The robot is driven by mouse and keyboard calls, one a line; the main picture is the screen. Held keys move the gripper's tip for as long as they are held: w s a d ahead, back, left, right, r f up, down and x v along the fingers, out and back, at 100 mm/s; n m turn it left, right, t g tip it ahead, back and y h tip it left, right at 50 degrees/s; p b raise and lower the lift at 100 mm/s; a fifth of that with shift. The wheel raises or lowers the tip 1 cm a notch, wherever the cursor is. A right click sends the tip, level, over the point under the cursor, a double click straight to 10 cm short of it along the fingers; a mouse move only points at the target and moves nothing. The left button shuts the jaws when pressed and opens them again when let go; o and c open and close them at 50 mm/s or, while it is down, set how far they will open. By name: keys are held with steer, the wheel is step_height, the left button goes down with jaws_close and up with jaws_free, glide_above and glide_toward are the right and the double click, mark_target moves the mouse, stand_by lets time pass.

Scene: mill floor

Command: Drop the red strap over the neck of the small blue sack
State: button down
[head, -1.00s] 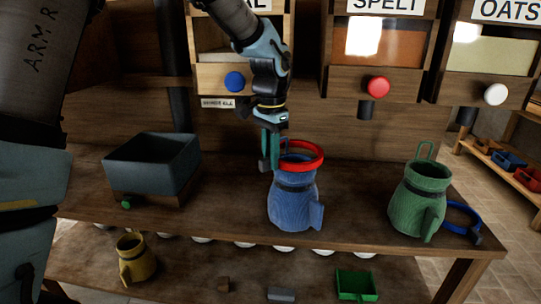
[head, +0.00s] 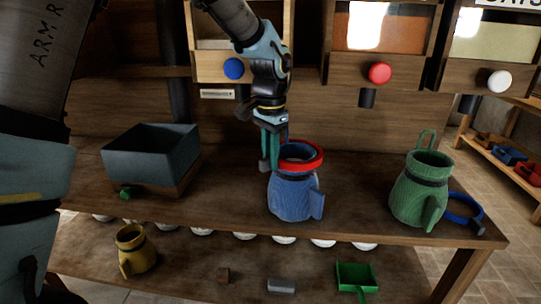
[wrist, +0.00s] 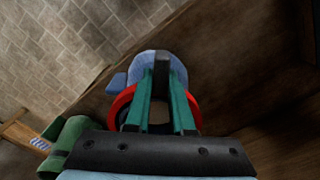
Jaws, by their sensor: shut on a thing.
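The small blue sack (head: 294,198) stands upright on the bench with a dark band around its neck and a flap at its right. The red strap (head: 317,163) is a stiff ring, roughly level, around the sack's open mouth and above the dark band. My gripper (head: 273,160) points down at the ring's left rear side and is shut on the strap. In the wrist view, the teal fingers (wrist: 160,105) cover the middle of the red strap (wrist: 121,102), with the blue sack (wrist: 118,82) behind. Any contact between strap and sack cannot be told.
A green sack (head: 418,195) and a blue strap (head: 465,214) are at the bench's right. A dark open bin (head: 150,165) stands at the left. Bins with coloured knobs hang behind. A yellow sack (head: 135,250) and a green scoop (head: 357,278) are on the lower shelf.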

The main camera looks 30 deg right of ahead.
steer(key=shift+f+b, duration=1.2)
steer(key=shift+f, duration=1.1)
steer(key=c, duration=0.7)
jaws_free()
step_height(320, 180, up, 11)
steer(key=shift+f+b, duration=0.1)
steer(key=shift+b, duration=0.75)
steer(key=shift+a, duration=0.1)
